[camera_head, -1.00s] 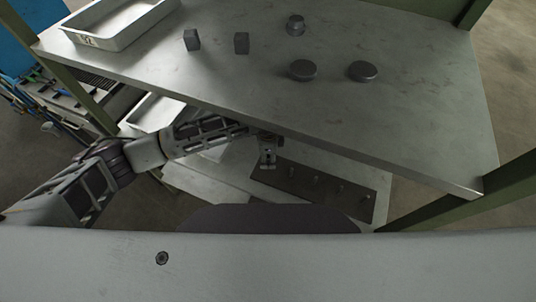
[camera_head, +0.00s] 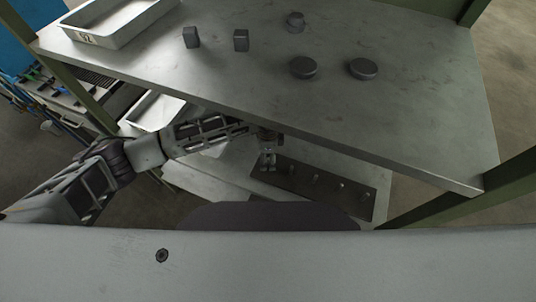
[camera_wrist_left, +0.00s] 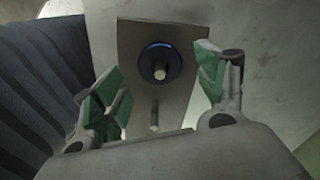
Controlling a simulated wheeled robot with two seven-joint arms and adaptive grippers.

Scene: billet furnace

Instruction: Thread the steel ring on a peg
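A dark plate (camera_head: 328,190) with a row of upright pegs lies on the lower shelf in the head view. My left gripper (camera_head: 268,162) is at the plate's left end, under the upper shelf. In the left wrist view the gripper (camera_wrist_left: 158,75) is open, with its two green-padded fingers apart. Between and beyond them, the dark steel ring (camera_wrist_left: 173,68) with a bluish inner edge appears around a peg (camera_wrist_left: 158,74) on the plate (camera_wrist_left: 185,32). The fingers appear clear of the ring. A second peg (camera_wrist_left: 154,116) stands nearer the wrist. My right gripper is not in view.
The upper shelf (camera_head: 400,120) overhangs the arm and holds two blocks, two round discs (camera_head: 303,68) and a small round part (camera_head: 295,22). A white tray (camera_head: 120,22) stands at its back left. Another tray (camera_head: 155,112) is below. A green post stands at right.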

